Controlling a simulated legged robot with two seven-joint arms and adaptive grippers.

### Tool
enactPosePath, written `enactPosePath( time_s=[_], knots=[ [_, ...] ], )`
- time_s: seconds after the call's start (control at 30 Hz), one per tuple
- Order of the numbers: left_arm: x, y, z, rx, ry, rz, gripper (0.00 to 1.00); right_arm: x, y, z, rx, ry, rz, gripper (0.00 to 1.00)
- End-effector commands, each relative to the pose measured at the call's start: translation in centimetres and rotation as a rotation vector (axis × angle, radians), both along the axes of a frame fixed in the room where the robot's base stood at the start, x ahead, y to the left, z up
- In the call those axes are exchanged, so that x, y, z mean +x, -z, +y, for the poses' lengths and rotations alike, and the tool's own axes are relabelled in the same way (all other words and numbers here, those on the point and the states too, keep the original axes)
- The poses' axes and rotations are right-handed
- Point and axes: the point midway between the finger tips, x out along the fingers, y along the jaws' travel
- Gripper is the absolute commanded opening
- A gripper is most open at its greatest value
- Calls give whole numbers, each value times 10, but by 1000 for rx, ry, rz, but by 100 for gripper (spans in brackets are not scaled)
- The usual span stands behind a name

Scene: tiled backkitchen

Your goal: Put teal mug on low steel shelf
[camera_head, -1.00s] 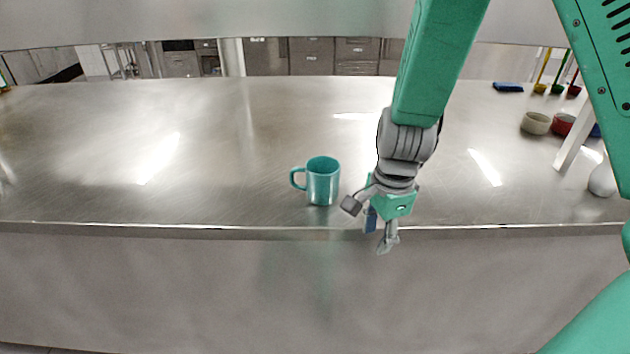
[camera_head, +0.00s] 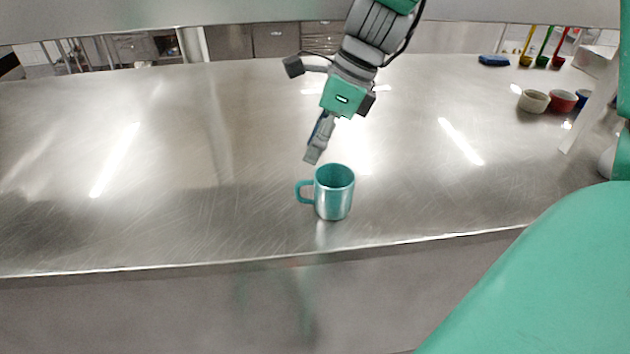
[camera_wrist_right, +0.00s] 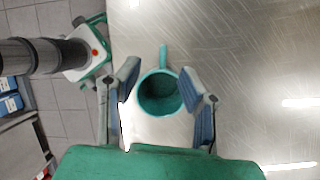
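The teal mug (camera_head: 334,192) stands upright on the steel table near its front edge, its handle to the left. My right gripper (camera_head: 303,112) is open above the table, beyond and up-left of the mug in the head view. In the right wrist view, the mug (camera_wrist_right: 160,94) shows from above between the open fingers of the right gripper (camera_wrist_right: 160,70), with its handle pointing up. I cannot tell whether the fingers touch it. A grey steel panel (camera_head: 200,18) crosses the top of the head view; I cannot tell if it is the low shelf. My left gripper is out of view.
The steel table (camera_head: 170,220) is clear to the left of the mug. At the far right are a cream bowl (camera_head: 533,102), a red bowl (camera_head: 562,101), a blue sponge-like block (camera_head: 493,60) and several coloured long-handled tools. A white post (camera_head: 597,105) stands near them.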

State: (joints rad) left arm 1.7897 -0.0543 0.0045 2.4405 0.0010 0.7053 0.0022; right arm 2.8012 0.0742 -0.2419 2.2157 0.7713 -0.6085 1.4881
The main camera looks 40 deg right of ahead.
Motion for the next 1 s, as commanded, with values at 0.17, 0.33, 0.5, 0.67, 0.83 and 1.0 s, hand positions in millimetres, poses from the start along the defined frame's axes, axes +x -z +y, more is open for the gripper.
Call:
enactPosePath(
  time_s=[0.17,0.33,0.5,0.67,0.83,1.0],
  knots=[
    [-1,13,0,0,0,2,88,7,39,12,4,-3,5,35],
    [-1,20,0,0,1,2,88,14,62,21,1,-1,5,35],
    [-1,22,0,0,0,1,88,16,70,26,-1,-2,1,35],
    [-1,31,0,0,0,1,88,23,91,30,-1,-3,4,35],
    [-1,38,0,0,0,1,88,29,113,34,0,-1,4,35],
    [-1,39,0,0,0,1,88,29,117,37,0,-1,3,35]
  ],
)
